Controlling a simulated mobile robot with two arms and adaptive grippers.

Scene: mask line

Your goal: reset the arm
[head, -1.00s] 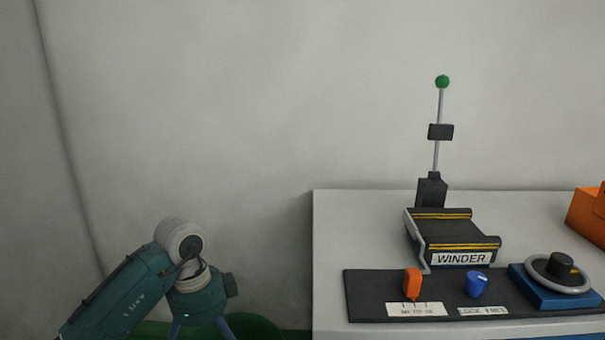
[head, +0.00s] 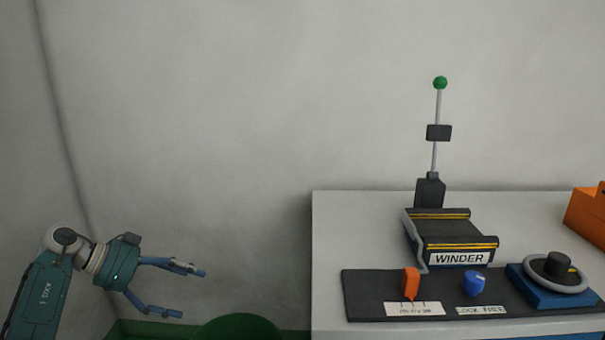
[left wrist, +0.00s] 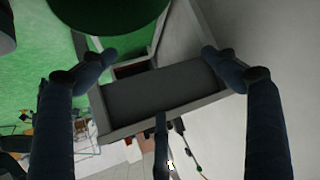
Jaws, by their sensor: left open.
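My left arm comes in from the lower left in the head view. Its gripper (head: 192,292) is open and empty, with the two blue fingers spread apart and pointing right. It is in front of the wall, to the left of the grey bench (head: 328,232) and apart from it. In the left wrist view both fingers of this gripper (left wrist: 157,68) show, with nothing clasped between them. A dark grey panel in a light frame (left wrist: 165,92) lies beyond the fingers. My right gripper is not in view.
On the bench stand the WINDER machine (head: 455,235), a green-tipped rod (head: 440,83), an orange lever (head: 411,282), a blue knob (head: 473,284), a black knob (head: 558,264) and an orange box (head: 588,215). A green round thing (head: 238,328) is low, left of the bench.

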